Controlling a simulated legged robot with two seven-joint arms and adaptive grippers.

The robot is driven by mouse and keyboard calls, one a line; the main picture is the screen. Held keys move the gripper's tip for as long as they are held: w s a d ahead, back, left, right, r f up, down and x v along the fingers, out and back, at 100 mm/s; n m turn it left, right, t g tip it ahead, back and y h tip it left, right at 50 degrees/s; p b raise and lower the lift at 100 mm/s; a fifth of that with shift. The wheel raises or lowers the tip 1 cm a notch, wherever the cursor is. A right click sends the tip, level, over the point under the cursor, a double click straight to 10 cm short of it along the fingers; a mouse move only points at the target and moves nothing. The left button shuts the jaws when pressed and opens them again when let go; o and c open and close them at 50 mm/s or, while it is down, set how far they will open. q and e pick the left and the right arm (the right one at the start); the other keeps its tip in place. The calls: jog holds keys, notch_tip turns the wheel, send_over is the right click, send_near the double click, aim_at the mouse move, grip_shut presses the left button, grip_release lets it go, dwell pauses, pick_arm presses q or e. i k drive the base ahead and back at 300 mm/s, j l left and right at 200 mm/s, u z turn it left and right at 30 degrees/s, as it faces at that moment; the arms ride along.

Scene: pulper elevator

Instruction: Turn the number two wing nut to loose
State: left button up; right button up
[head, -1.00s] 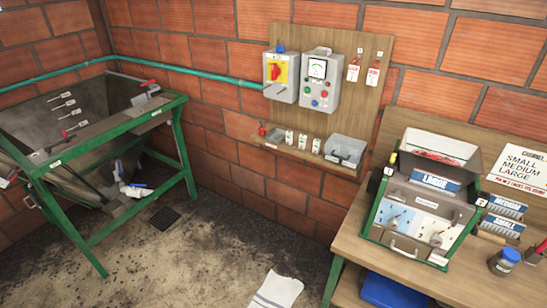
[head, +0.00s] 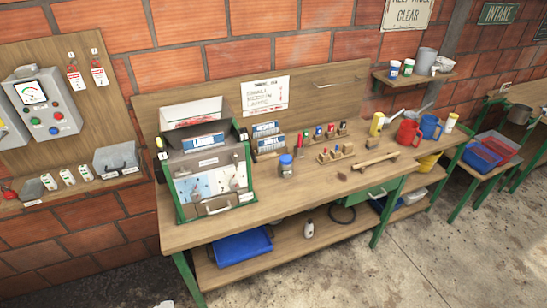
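The green-framed grey machine box (head: 208,176) stands at the left end of the wooden bench. It has a front panel with pale blue plates and levers, a handle below, and an open tray of red contents on top. A small white tag (head: 161,156) is at its upper left corner, and another tag (head: 243,135) is at its upper right. The tag numbers are too small to read now. I cannot clearly make out the wing nuts or whether either is tight or loose. Neither of my grippers is in view.
The bench (head: 270,214) also carries a blue-lidded jar (head: 286,167), blue label blocks, small tools, a red jug (head: 408,133) and a blue mug. A blue bin (head: 240,247) sits on its lower shelf. A control box (head: 46,103) hangs on the left. The floor in front is clear.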

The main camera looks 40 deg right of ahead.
aim_at(234, 156)
jog(key=z, duration=0.95)
